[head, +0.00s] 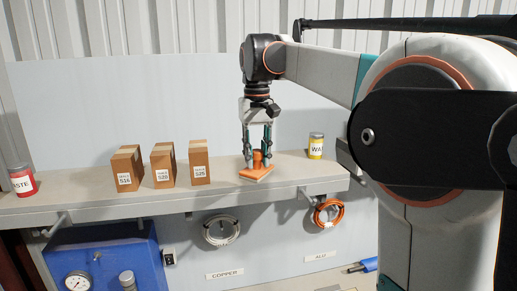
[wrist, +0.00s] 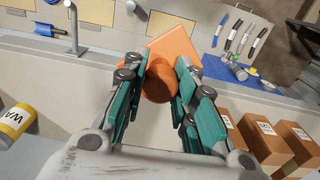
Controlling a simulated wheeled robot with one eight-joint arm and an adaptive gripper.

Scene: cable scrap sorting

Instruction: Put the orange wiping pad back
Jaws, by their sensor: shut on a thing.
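The orange wiping pad (head: 257,173) has a flat square base with a pale underside and a round knob on top. It is at the shelf's front edge in the head view, to the right of the boxes. My gripper (head: 258,152) points down from above with its fingers on both sides of the knob, shut on it. In the wrist view the pad (wrist: 178,47) shows between the green fingers of my gripper (wrist: 163,80). I cannot tell whether the pad's base touches the shelf.
The shelf (head: 90,200) holds three cardboard boxes (head: 163,165), a red can (head: 22,181) at the left and a yellow can (head: 316,147) at the right. Below hang a pale cable coil (head: 221,230) and an orange coil (head: 328,213). A blue machine (head: 105,262) stands lower left.

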